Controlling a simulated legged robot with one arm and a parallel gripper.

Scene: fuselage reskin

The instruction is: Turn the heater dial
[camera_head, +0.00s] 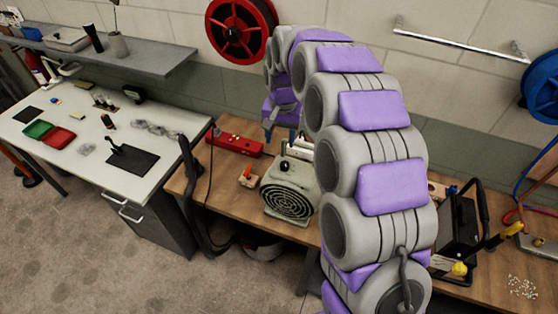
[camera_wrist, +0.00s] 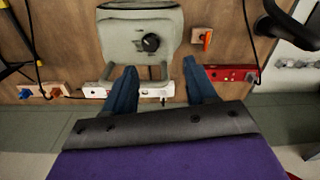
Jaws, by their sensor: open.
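The heater is a grey-green box with a round front grille (camera_head: 289,203) on the wooden bench, and its top shows in the wrist view (camera_wrist: 122,38). Its black round dial (camera_head: 284,165) sits on the top and shows clearly in the wrist view (camera_wrist: 151,42). My gripper (camera_head: 281,138) hangs above and behind the heater, fingers pointing down. In the wrist view its two blue fingers (camera_wrist: 159,66) are spread wide with nothing between them. The dial lies beyond the fingertips, between their lines and nearer the left one; no contact shows.
A white strip (camera_wrist: 130,89) lies behind the heater. A red bar (camera_head: 235,143) and a small block with an orange switch (camera_head: 247,176) lie left of it. A black hose (camera_head: 193,195) hangs at the bench's left end. A black device (camera_head: 460,228) stands at the right.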

